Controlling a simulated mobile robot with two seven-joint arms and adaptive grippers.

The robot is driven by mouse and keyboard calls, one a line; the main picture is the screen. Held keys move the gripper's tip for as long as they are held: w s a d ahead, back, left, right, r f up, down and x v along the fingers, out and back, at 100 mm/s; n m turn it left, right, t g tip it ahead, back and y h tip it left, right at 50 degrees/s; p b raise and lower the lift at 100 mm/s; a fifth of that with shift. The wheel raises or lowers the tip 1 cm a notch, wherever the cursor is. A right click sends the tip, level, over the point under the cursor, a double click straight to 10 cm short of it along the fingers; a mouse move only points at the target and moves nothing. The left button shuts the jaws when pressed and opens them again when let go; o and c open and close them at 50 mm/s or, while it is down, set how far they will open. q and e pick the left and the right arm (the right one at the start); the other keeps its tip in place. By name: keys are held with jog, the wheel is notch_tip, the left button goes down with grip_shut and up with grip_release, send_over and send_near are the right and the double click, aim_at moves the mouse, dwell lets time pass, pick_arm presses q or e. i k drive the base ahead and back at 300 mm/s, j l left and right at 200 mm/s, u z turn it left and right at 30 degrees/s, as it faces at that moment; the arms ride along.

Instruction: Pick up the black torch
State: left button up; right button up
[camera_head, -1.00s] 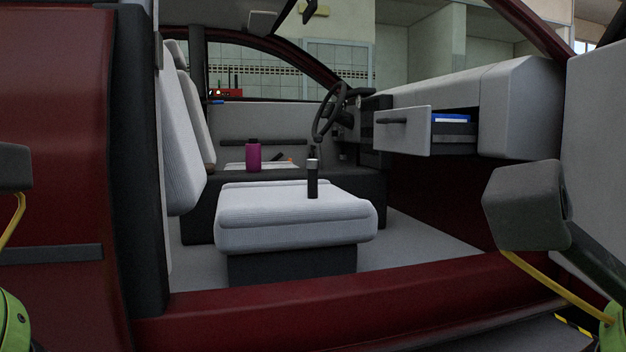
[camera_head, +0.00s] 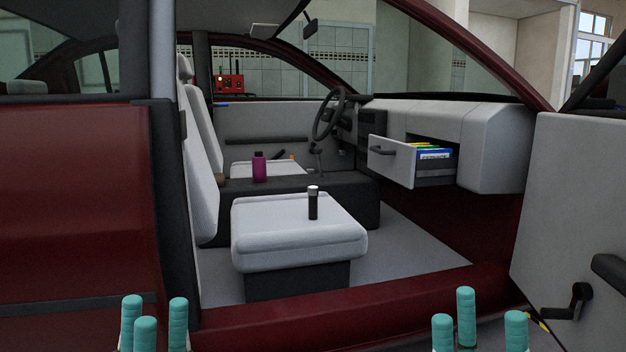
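The black torch (camera_head: 313,205) stands upright on the near light-grey seat cushion (camera_head: 285,238) inside the car, with its lighter grey end up. My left gripper (camera_head: 153,318) is at the bottom left, outside the car, with teal fingertips pointing up and spread apart. My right gripper (camera_head: 479,325) is at the bottom right, also with teal fingertips spread. Both look open and empty, well short of the torch. Their lower parts are cut off by the picture edge.
The red sill (camera_head: 365,300) and red rear door (camera_head: 70,210) border the opening. An open drawer (camera_head: 392,160) with colourful folders juts out from the dashboard. A purple bottle (camera_head: 259,168) stands on the far seat. The open door panel (camera_head: 570,200) is at right.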

aim_at(313, 190)
jog(key=i+l, duration=0.25)
jog(key=i, duration=0.2)
jog(key=i+l, duration=0.2)
jog(key=i, duration=0.25)
jog(key=i+l+u, duration=0.1)
jog(key=i+l, duration=0.15)
jog(key=i, duration=0.2)
jog(key=i+l, duration=0.25)
jog(key=i, duration=0.15)
